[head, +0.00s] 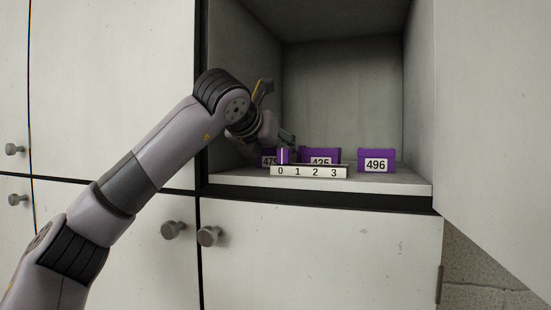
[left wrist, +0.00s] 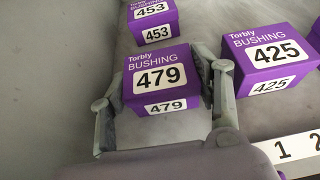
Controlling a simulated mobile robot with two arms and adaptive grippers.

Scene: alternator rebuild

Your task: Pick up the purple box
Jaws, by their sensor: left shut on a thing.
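Purple boxes with white number labels stand in an open cabinet compartment. The purple box marked 479 (left wrist: 155,78) sits between the two grey fingers of my left gripper (left wrist: 158,82) in the left wrist view. The fingers press on its two sides, shut on it. In the head view my left gripper (head: 284,136) reaches into the compartment from the left, and box 479 (head: 268,160) is partly hidden at the shelf's front left. Whether the box is lifted off the shelf is hard to tell. My right gripper is not in view.
Box 425 (head: 320,155) stands just right of 479, and box 496 (head: 376,160) stands farther right. Box 453 (left wrist: 152,25) is behind 479. A white strip numbered 0 to 3 (head: 308,172) runs along the shelf front. The compartment's left wall (head: 238,60) is close to my arm.

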